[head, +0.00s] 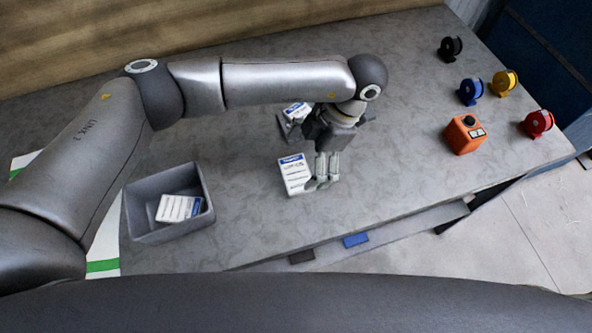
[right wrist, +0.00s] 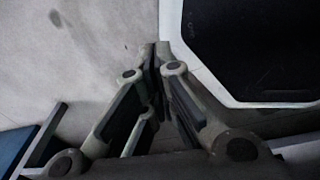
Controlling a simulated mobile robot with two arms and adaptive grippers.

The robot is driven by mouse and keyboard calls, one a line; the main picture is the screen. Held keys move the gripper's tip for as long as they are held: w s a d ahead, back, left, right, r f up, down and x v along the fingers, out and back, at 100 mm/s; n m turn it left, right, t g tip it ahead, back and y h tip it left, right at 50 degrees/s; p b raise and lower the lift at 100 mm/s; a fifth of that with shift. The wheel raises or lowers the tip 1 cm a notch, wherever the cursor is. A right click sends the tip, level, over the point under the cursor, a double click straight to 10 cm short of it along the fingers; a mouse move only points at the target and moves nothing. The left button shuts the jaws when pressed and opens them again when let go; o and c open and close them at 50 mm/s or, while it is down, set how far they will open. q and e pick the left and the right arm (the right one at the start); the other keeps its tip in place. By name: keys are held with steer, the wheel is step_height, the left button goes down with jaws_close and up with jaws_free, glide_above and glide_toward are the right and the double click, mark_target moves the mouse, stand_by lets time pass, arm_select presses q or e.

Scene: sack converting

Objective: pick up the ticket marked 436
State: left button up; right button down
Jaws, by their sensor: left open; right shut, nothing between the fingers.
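A white ticket with a blue header (head: 291,172) lies on the grey table in the head view. A second such ticket (head: 297,112) is partly hidden behind my left gripper, and a third ticket (head: 172,207) lies in the grey bin (head: 140,221). The print is too small to read, so I cannot tell which is marked 436. My left gripper (head: 322,178) is open, its fingers pointing down at the right edge of the nearer ticket. I cannot tell whether they touch it. My right gripper (right wrist: 156,55) is shut and empty in the right wrist view.
An orange box with a black knob (head: 463,137) stands at the right. The table between the bin and the nearer ticket is clear.

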mark_target(296, 173)
arm_select(q)
steer(key=x, duration=0.3)
steer(key=p+x, duration=0.1)
steer(key=shift+w+f, duration=0.15)
steer(key=shift+w, duration=0.05)
steer(key=c, duration=1)
steer(key=shift+o, duration=0.2)
